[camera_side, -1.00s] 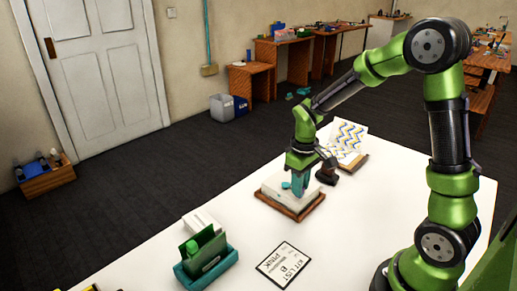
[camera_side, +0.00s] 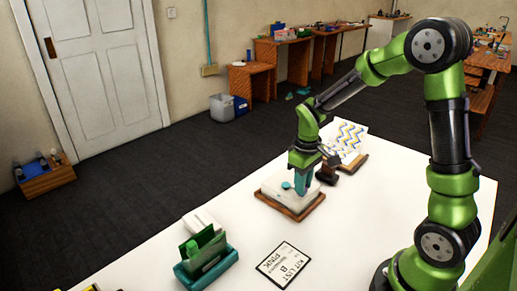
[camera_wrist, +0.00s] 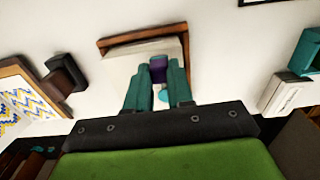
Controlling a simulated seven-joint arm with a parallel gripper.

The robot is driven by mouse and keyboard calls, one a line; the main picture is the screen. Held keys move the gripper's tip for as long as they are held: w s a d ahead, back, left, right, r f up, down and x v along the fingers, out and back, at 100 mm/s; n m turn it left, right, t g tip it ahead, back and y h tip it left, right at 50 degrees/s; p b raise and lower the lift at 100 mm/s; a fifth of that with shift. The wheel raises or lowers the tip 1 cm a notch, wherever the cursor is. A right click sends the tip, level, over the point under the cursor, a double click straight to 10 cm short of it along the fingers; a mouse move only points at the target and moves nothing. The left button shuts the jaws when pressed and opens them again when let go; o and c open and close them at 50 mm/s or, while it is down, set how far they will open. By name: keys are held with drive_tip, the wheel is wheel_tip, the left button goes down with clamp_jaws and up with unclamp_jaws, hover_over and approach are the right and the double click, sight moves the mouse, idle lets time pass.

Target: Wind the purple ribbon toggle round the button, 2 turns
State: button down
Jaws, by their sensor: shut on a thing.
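My gripper (camera_side: 303,187) points down over a pale pad (camera_side: 275,190) on a wooden tray (camera_side: 290,212). In the wrist view its teal fingers (camera_wrist: 158,66) are shut on the purple toggle (camera_wrist: 158,72), which shows between the tips. The teal round button (camera_side: 286,185) lies on the pad, just left of the fingers in the side view. In the wrist view a light teal part of the button (camera_wrist: 163,96) shows between the fingers, close to the toggle. The fingers hide most of the ribbon, and I cannot tell how it lies round the button.
A chevron-patterned board (camera_side: 345,140) and a dark block (camera_side: 327,175) stand close behind the tray. A teal holder (camera_side: 208,270) with green cards stands at the front left, beside a kit list card (camera_side: 284,265). The white table between them is clear.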

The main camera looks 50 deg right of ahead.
sight(271, 180)
idle(0.8)
drive_tip(key=shift+w+d, duration=0.2)
drive_tip(key=shift+d, duration=0.95)
drive_tip(key=shift+w+d, duration=0.7)
drive_tip(key=shift+d, duration=0.25)
drive_tip(key=shift+w+d, duration=0.3)
drive_tip(key=shift+w, duration=0.2)
drive_tip(key=shift+w+d, duration=0.25)
drive_tip(key=shift+w, duration=0.25)
drive_tip(key=shift+w+d, duration=0.1)
drive_tip(key=shift+w, duration=1.75)
drive_tip(key=shift+w+a, duration=0.75)
drive_tip(key=shift+w, duration=0.2)
drive_tip(key=shift+w+a, duration=0.65)
drive_tip(key=shift+a, duration=0.25)
drive_tip(key=shift+w+a, duration=0.25)
drive_tip(key=shift+a, duration=0.9)
